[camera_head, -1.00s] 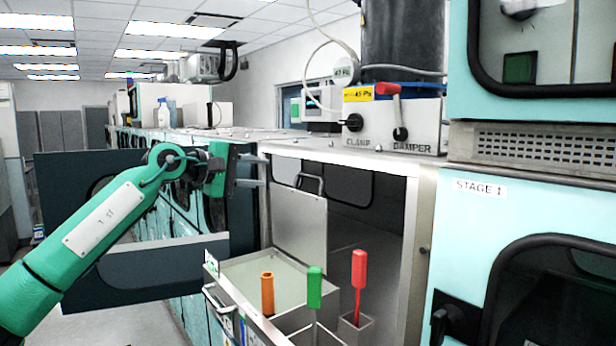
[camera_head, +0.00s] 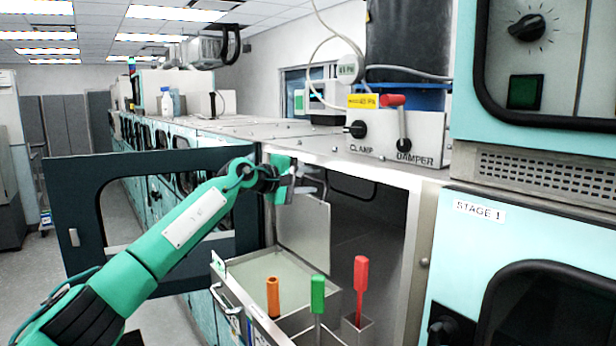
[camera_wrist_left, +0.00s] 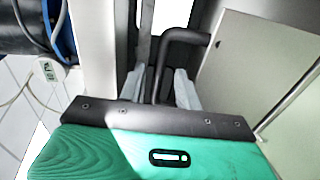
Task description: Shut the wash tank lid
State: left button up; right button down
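The wash tank lid (camera_head: 303,232) is a grey panel standing open, upright at the back of the tank (camera_head: 262,270) inside the cabinet. It also shows at the right of the left wrist view (camera_wrist_left: 245,75). Its black bar handle (camera_wrist_left: 184,36) reaches down between the fingers in that view. My left gripper (camera_head: 303,183) is at the lid's top edge in the head view. In the wrist view its pale fingers (camera_wrist_left: 158,88) are apart, one on each side of the handle; I cannot tell whether they touch it. My right gripper is not in view.
The cabinet door (camera_head: 72,215) stands open to the left, behind my left arm. Orange (camera_head: 273,297), green (camera_head: 317,294) and red (camera_head: 361,280) handled tools stand at the tank's front and right. The cabinet frame (camera_head: 400,178) borders the opening above.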

pick_arm(q)
jog(key=shift+c, duration=0.4)
grip_shut()
